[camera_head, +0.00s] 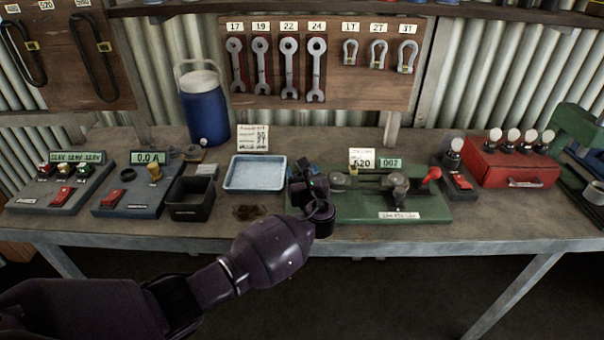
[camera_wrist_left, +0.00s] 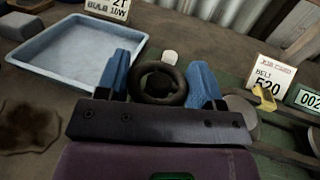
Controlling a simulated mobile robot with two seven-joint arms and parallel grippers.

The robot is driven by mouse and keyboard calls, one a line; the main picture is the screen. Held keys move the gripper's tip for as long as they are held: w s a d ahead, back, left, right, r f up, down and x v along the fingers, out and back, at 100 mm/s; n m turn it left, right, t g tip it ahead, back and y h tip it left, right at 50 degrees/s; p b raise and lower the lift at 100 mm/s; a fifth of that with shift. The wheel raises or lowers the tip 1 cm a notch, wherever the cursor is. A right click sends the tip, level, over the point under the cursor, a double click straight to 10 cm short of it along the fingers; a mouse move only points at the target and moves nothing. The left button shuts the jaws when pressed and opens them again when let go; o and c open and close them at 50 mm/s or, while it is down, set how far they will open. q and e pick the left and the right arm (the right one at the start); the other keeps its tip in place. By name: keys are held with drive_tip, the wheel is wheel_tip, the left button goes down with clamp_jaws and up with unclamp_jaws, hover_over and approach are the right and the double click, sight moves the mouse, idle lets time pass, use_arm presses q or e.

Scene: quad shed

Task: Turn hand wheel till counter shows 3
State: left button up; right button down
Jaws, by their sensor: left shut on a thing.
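The dark round hand wheel (camera_wrist_left: 158,84) sits between the two blue fingers of my left gripper (camera_wrist_left: 161,66) in the left wrist view. The fingers are shut on its rim from both sides. In the head view my left gripper (camera_head: 308,185) is at the left end of the green machine (camera_head: 430,211) and largely hides the wheel. The counter (camera_head: 391,162) is a small green display on the machine and reads 002. It also shows in the left wrist view (camera_wrist_left: 309,98). My right gripper is not in view.
A card reading 520 (camera_head: 361,158) stands beside the counter. A light blue tray (camera_head: 256,187) is left of my gripper, with a black bin (camera_head: 191,211) beyond. The machine carries a red-knobbed lever (camera_head: 431,174). A red box with lamps (camera_head: 513,167) stands farther right.

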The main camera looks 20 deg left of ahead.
use_arm(q)
drive_tip(key=o, duration=0.8)
drive_tip(key=shift+o, duration=0.6)
drive_tip(key=shift+s+d, duration=0.15)
drive_tip(key=shift+s, duration=0.1)
drive_tip(key=v, duration=0.9)
drive_tip(key=shift+s+d, duration=0.2)
drive_tip(key=shift+s, duration=0.1)
drive_tip(key=shift+s+d, duration=0.1)
drive_tip(key=shift+s, duration=0.1)
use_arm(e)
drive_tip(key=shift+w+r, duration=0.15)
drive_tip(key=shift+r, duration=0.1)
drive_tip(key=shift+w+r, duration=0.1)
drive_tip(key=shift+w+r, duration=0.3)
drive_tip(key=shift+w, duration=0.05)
